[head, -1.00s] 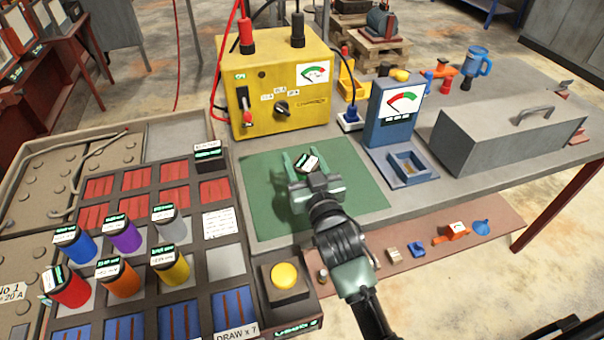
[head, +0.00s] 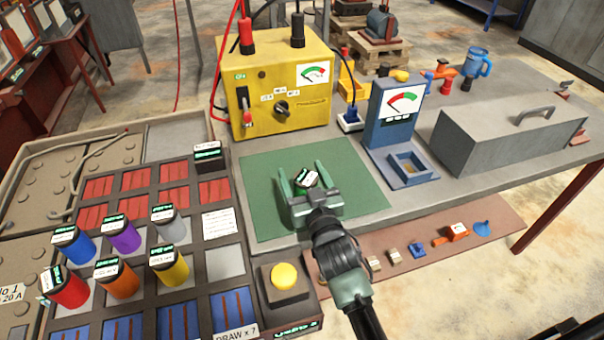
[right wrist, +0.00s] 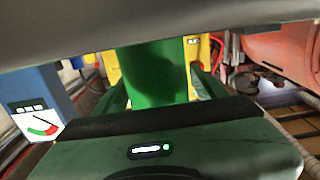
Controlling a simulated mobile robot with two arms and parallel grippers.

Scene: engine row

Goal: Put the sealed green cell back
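The green cell (head: 306,181) stands roughly upright between the two fingers of my right gripper (head: 303,178), over the green mat (head: 262,205). The fingers look shut on its sides. In the right wrist view, the green cell (right wrist: 155,75) fills the space between the fingers. I cannot tell whether its foot touches the mat. The tray (head: 160,240) at the left holds blue, purple, grey, red, orange and yellow cells. A bare grey slot (head: 225,262) is right of the yellow cell (head: 172,268). My left gripper is not in view.
A yellow box (head: 275,85) with cables stands behind the mat. A blue meter (head: 390,115) and grey toolbox (head: 510,130) are at the right. A yellow button (head: 284,276) sits between tray and bench front. A blue mug (head: 478,62) stands at the back.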

